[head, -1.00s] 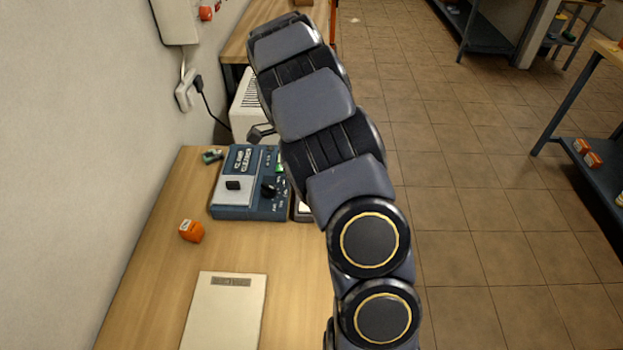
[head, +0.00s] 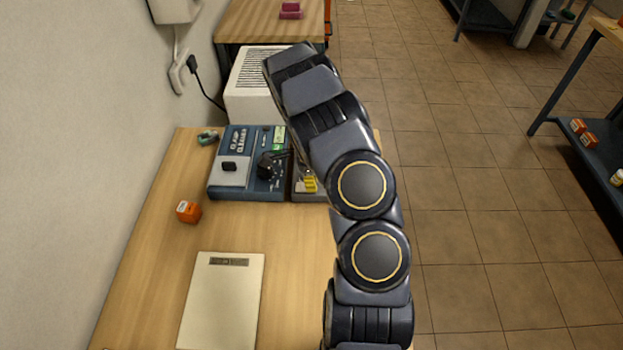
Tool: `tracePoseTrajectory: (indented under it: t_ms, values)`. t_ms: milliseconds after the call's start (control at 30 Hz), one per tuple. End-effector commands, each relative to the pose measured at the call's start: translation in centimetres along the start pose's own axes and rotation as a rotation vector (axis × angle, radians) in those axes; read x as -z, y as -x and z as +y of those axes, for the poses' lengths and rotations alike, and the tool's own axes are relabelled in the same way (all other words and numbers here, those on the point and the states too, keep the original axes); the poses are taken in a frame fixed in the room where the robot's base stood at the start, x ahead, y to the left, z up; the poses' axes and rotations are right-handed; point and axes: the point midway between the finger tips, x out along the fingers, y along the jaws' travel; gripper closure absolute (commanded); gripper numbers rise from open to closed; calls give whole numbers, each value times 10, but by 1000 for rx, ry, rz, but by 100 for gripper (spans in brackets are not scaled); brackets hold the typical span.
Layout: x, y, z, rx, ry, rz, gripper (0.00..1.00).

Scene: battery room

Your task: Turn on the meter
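A blue bench device (head: 215,178) with hard-to-read lettering stands on the wooden table. Its face has a light panel with a black switch (head: 229,166), a black knob (head: 268,166) and a small green area (head: 279,137). A second, darker box (head: 302,196) with a yellow part (head: 310,184) stands against its right side, partly covered by my arm. I cannot tell which of the two is the meter. My gripper is mostly hidden behind my arm; a dark slim part (head: 283,153) beside the knob may be a fingertip. Contact with the knob is unclear.
A white vented box (head: 250,92) stands behind the devices. An orange block (head: 188,212), a pale flat panel (head: 222,300) and a small green item (head: 207,137) lie on the table (head: 160,250). A wall plug with a black cable (head: 190,68) is at left.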

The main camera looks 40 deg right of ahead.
Motion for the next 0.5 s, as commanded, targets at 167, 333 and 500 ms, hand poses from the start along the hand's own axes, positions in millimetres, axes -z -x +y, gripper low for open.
tracePoseTrajectory:
  t_ms: [167,333,500]
  values:
    - [0,-3,0,-1,0,0,100]
    - [1,-6,0,1,1,1,100]
    - [1,-5,0,0,1,0,100]
